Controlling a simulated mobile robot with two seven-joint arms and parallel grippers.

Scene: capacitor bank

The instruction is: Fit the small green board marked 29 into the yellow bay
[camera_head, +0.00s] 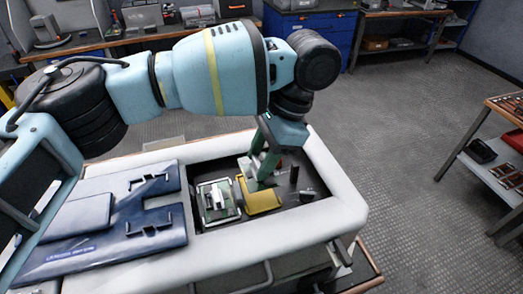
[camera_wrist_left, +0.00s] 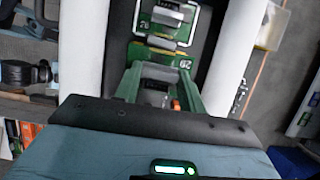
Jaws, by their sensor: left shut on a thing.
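My left gripper (camera_head: 262,174) reaches down into the open cabinet and is shut on a small green board. In the left wrist view the gripper (camera_wrist_left: 160,88) has the green board (camera_wrist_left: 184,64) between its fingers, its number 29 upside down. The yellow bay (camera_head: 264,200) is in the cabinet, just below the gripper in the head view. The board's lower edge is largely hidden, so I cannot tell whether it touches the bay. My right gripper is not in view.
A white-framed bay (camera_head: 206,215) with another green board stands left of the yellow bay. Dark upright parts (camera_head: 294,175) stand to the right. The cabinet's white rim (camera_head: 335,180) surrounds the opening. A blue panel (camera_head: 100,245) lies to its left.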

